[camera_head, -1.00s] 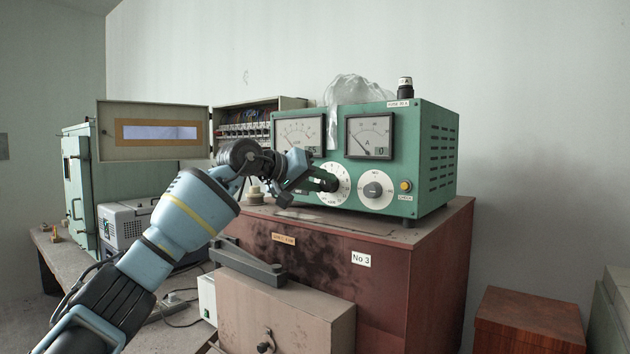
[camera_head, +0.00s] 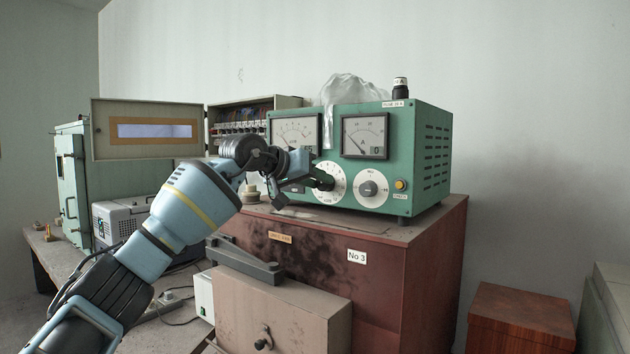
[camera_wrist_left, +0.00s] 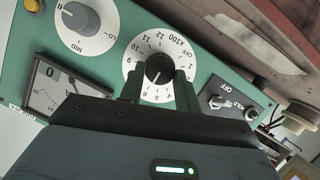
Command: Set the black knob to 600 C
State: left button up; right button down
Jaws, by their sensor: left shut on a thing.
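The black knob (camera_wrist_left: 158,68) sits at the centre of a white round dial marked x100 in the left wrist view. My left gripper (camera_wrist_left: 158,86) is shut on the knob, one finger on each side. Numerals around 4, 5 and 6 show between the fingers; the exact pointer reading is hard to tell. In the head view the white dial (camera_head: 331,184) is on the green instrument (camera_head: 427,155), and my left gripper (camera_head: 326,182) covers the knob there. My right gripper is not in view.
A second dial with a grey knob (camera_head: 368,188) is to the right of the gripped one. Toggle switches (camera_wrist_left: 222,103) are beside the dial in the wrist view. The instrument stands on a brown cabinet (camera_head: 420,270). A plastic bag (camera_head: 345,89) lies on top.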

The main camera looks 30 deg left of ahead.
pick_arm(q)
jog(key=o, duration=1)
jog(key=shift+v, duration=3.9)
